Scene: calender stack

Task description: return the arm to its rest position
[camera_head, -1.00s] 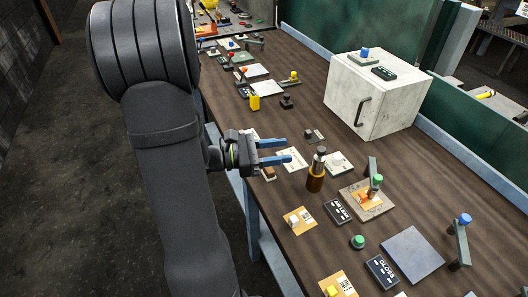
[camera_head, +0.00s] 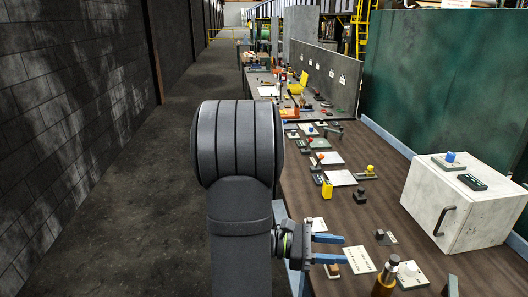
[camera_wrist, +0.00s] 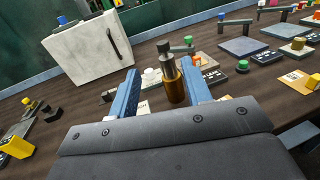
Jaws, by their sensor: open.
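My gripper (camera_head: 328,248) is open, its two blue fingers apart and pointing right over the near edge of the brown table (camera_head: 345,214). In the wrist view my gripper (camera_wrist: 166,93) also shows open. A brown and gold cylinder with a dark top (camera_wrist: 175,88) appears between the fingers in that view, but it stands beyond them and is not held. In the head view the same cylinder (camera_head: 385,279) stands to the right of and below the fingertips, apart from them. My arm hides part of the table's left edge.
A white box with a dark handle (camera_head: 456,210) stands on the right of the table. A yellow block (camera_head: 327,190), a small brown block (camera_head: 332,270) and several small fixtures lie along the table. The aisle floor (camera_head: 120,215) on the left is clear.

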